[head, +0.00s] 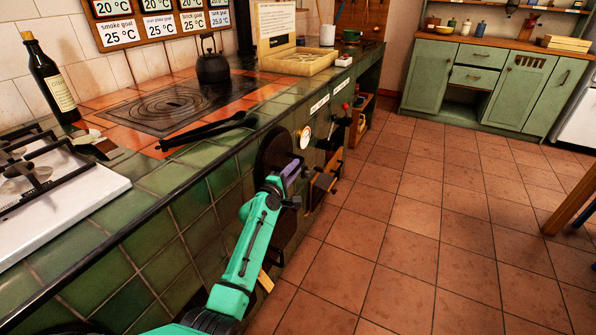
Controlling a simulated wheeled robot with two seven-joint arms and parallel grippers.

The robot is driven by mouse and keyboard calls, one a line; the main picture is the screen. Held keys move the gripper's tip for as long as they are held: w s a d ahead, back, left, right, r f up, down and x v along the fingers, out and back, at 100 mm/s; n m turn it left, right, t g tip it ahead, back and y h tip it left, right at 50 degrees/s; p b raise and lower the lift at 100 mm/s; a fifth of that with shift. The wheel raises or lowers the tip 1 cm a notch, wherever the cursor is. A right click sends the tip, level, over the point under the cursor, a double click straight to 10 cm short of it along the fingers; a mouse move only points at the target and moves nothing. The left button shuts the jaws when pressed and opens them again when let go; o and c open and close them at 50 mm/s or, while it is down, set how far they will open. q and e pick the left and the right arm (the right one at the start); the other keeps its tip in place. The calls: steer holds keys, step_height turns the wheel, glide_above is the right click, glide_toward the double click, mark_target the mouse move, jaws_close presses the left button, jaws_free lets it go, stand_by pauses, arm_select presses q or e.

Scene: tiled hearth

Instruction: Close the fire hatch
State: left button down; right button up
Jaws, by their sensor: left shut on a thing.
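The fire hatch (271,149) is a dark, round-topped metal door at the green tiled front of the hearth. A purple piece shows at the gripper. I cannot tell how far the hatch stands open. My right gripper is not in view.
The hearth's tiled counter edge (204,150) runs above the hatch, with black tongs (207,130) near it. A gauge (305,137) and red-knobbed levers (346,107) are on the front beyond. The terracotta floor (415,215) to the right is clear.

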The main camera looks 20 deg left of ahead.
arm_select(q)
steer(key=shift+a, duration=0.3)
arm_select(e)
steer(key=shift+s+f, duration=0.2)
arm_select(q)
steer(key=c, duration=0.8)
jaws_free()
steer(key=shift+a+n, duration=0.1)
steer(key=shift+n, duration=0.2)
steer(key=shift+s, duration=0.15)
steer(key=s+p, duration=0.2)
steer(key=s, duration=1.2)
steer(key=shift+a, duration=0.45)
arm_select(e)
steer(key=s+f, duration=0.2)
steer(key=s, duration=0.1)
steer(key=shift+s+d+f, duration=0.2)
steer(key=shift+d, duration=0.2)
arm_select(q)
steer(key=shift+s, duration=0.1)
